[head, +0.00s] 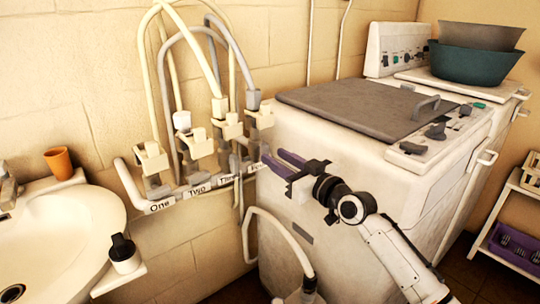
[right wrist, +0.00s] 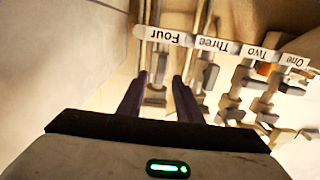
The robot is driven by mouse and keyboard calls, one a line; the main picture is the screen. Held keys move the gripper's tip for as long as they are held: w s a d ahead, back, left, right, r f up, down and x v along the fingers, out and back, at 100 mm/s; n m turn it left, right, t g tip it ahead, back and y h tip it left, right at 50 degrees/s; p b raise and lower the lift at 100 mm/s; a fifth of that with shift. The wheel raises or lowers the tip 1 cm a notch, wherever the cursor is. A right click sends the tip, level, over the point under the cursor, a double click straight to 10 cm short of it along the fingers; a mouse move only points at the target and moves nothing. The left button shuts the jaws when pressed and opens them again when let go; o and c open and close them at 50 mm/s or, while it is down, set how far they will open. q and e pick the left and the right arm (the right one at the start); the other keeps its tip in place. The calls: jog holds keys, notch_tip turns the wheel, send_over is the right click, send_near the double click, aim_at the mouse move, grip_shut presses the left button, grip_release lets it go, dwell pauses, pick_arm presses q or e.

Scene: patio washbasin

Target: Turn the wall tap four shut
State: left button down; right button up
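Wall tap four (head: 262,118) is the rightmost of a row of taps on a white pipe, above the label "Four" (head: 258,166). It has a pale blocky top with a grey hose above; its lower body is partly hidden. My right gripper (head: 273,160) is just right of and below tap four, its purple fingers apart. In the right wrist view the open fingers (right wrist: 159,78) point at the pipe near the upside-down "Four" label (right wrist: 165,37), with a grey tap part (right wrist: 157,94) showing between them. I cannot tell whether they touch it. My left gripper is out of view.
Taps one (head: 152,158), two (head: 199,142) and three (head: 230,127) stand close by on the left, with hoses rising above. A white washing machine (head: 335,150) is close on the right. A basin (head: 60,235) and orange cup (head: 59,163) are at left.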

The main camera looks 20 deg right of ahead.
aim_at(268, 152)
jog(key=shift+x, duration=1.8)
grip_shut()
